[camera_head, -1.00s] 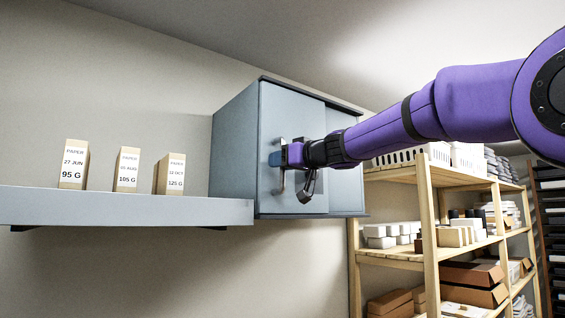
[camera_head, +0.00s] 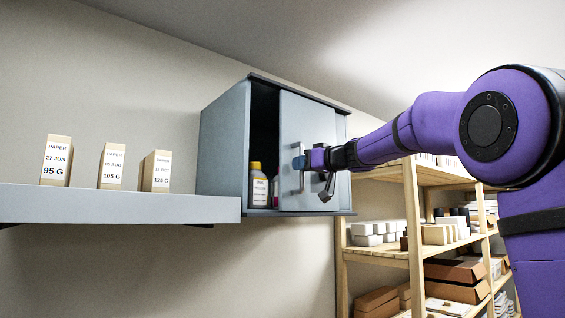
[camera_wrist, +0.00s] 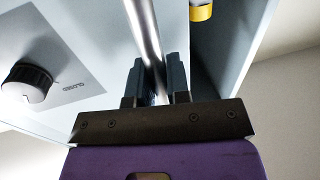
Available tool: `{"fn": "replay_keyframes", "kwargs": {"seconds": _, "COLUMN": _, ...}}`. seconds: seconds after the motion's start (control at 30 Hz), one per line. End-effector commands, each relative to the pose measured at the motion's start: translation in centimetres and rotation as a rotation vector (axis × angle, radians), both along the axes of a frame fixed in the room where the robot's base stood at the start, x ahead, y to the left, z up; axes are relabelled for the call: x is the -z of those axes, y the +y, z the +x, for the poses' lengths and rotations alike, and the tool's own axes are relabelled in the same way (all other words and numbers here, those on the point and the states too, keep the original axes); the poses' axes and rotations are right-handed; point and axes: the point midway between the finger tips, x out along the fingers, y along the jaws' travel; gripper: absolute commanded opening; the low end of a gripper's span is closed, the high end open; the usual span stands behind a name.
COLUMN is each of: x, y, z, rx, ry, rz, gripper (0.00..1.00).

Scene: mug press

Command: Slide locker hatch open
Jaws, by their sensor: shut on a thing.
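The grey locker (camera_head: 226,145) is on the wall at the right end of the shelf. Its sliding hatch (camera_head: 312,125) stands partly to the right, leaving a dark opening on the left side. My gripper (camera_head: 300,162) is shut on the hatch's vertical bar handle (camera_head: 303,183). In the wrist view both fingers (camera_wrist: 154,82) close around the metal bar handle (camera_wrist: 143,30). A black knob (camera_wrist: 28,82) with a label sits on the hatch beside the handle. A bottle with a yellow cap (camera_head: 257,182) stands inside the opening; its cap also shows in the wrist view (camera_wrist: 201,11).
A grey wall shelf (camera_head: 120,204) to the left holds boxes of paper (camera_head: 57,161). A wooden rack (camera_head: 412,225) with boxes stands below and right of the locker. The opening also shows part of a pinkish item (camera_head: 275,190).

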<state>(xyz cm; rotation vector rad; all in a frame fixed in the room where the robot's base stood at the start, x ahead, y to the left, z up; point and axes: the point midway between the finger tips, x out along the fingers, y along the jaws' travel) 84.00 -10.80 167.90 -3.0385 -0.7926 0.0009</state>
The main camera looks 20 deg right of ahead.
Motion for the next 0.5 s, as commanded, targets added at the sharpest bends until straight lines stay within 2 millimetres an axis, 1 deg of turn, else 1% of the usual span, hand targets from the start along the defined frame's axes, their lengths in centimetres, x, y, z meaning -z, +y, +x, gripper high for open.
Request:
{"fn": "replay_keyframes", "kwargs": {"seconds": 0.03, "x": 0.1, "y": -1.5, "z": 0.5, "rx": 0.005, "ry": 0.000, "rz": 0.000, "gripper": 0.00}}
{"fn": "replay_keyframes", "kwargs": {"seconds": 0.2, "x": 0.0, "y": -4.9, "z": 1.6, "rx": 0.004, "ry": 0.000, "rz": 0.000, "gripper": 0.00}}
{"fn": "replay_keyframes", "kwargs": {"seconds": 0.33, "x": 0.0, "y": -6.6, "z": 2.2, "rx": 0.003, "ry": 0.000, "rz": 0.001, "gripper": 0.00}}
{"fn": "replay_keyframes", "kwargs": {"seconds": 0.5, "x": 0.0, "y": -7.7, "z": 2.5, "rx": 0.001, "ry": 0.000, "rz": 0.001, "gripper": 0.00}}
